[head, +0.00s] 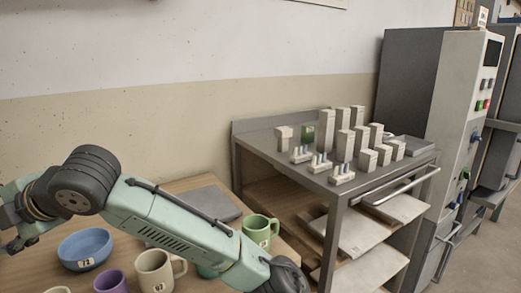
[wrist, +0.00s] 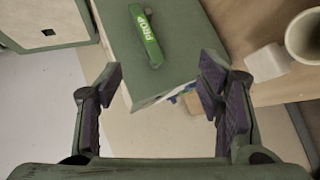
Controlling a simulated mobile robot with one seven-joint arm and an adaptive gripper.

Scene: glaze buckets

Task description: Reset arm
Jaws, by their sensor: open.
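My gripper (wrist: 163,78) shows in the wrist view with its two dark-padded fingers spread wide and nothing between them. Below it are a pale floor and part of a grey-green box-like body (wrist: 185,65) with a bright green strip marked "PROP". I cannot tell whether that body is mine. In the head view my arm (head: 165,215) is bent, with a dark joint at the upper left and a pale green link running down to the right across the wooden table (head: 190,184). I cannot make out the gripper's fingers in that view.
A blue bowl (head: 85,246), purple mug (head: 112,281), cream mug (head: 153,271) and green mug (head: 260,232) stand close to my arm. A metal cart (head: 265,140) with several pale blocks stands behind. In the wrist view a pale cup (wrist: 306,38) is at the right edge.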

